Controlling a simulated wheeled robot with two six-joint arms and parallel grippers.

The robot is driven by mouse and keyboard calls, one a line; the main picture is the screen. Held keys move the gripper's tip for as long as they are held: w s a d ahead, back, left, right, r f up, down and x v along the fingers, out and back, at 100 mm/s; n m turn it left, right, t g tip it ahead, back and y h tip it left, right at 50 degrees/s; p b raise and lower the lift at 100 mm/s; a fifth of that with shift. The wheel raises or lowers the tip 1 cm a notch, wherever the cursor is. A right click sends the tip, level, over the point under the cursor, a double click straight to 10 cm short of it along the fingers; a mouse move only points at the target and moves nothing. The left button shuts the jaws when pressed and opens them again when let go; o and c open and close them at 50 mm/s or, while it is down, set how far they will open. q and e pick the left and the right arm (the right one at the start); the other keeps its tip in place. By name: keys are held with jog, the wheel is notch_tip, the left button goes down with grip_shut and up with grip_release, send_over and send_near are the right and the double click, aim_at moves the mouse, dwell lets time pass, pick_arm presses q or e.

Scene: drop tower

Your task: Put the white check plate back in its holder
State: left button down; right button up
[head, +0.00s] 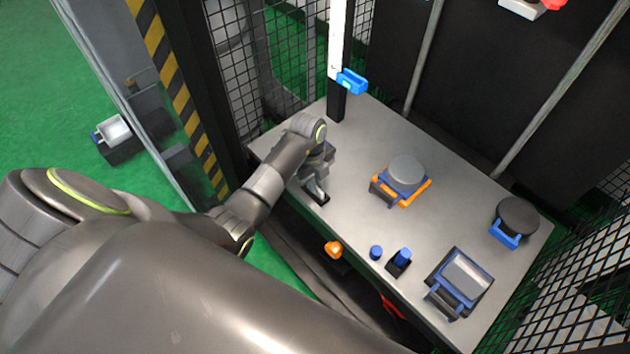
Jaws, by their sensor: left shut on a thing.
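My left gripper (318,172) reaches over the left front part of the grey table and points down. It is shut on a small pale piece, which looks like the white check plate (312,187). The jaws hide much of the plate. Just below the plate is a small black block (323,201) near the table's front edge, which looks like its holder. I cannot tell whether the plate sits in it or is just above it. My right gripper is not in view.
The table (355,210) also bears a grey disc on an orange and blue fixture (405,175), a dark disc stand (517,216), a blue-framed box (462,277) and blue knobs (402,256). A post with a blue clamp (351,81) stands behind. Mesh guards flank the table.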

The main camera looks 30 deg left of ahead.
pick_arm(q)
jog(key=c, duration=1.5)
grip_release()
